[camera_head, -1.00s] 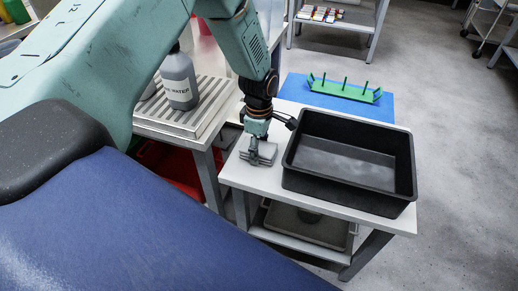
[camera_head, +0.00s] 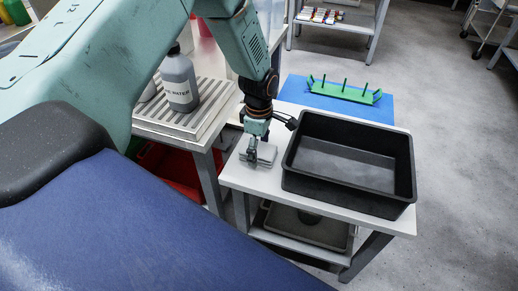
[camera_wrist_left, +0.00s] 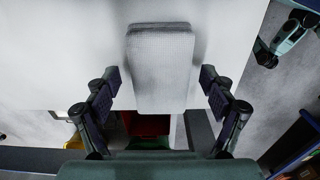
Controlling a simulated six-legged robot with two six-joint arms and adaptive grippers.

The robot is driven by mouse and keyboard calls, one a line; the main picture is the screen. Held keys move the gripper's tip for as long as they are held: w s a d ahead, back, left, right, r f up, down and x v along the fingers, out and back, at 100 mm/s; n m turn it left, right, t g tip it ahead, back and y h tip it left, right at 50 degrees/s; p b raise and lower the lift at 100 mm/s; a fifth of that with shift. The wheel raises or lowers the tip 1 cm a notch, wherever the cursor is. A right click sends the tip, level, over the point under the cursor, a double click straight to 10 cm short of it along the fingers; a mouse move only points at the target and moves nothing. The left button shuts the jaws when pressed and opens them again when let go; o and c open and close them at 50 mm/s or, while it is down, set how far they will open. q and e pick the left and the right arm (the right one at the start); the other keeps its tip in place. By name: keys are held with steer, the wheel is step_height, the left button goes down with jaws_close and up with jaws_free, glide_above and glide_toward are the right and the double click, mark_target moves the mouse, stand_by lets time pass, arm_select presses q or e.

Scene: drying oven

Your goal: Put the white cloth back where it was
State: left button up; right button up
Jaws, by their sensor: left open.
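The white cloth (camera_head: 267,153) is a folded pale stack lying on the white table (camera_head: 239,178), left of the black tray. In the left wrist view the cloth (camera_wrist_left: 161,70) lies between the two fingers, with a gap on each side. My left gripper (camera_head: 254,158) points down at the cloth, its fingers open around it. It also shows in the left wrist view (camera_wrist_left: 160,88), fingers spread and not touching the cloth. My right gripper is not in view.
A black tray (camera_head: 350,195) fills the table's right part. Behind it a green rack (camera_head: 345,90) stands on a blue mat (camera_head: 383,108). A labelled grey bottle (camera_head: 179,82) stands on a ribbed metal tray (camera_head: 205,108) to the left. A red bin (camera_head: 172,170) sits below.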

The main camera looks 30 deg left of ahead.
mark_target(259, 149)
arm_select(q)
step_height(259, 149, up, 12)
steer(key=p, duration=0.4)
steer(key=shift+f, duration=0.15)
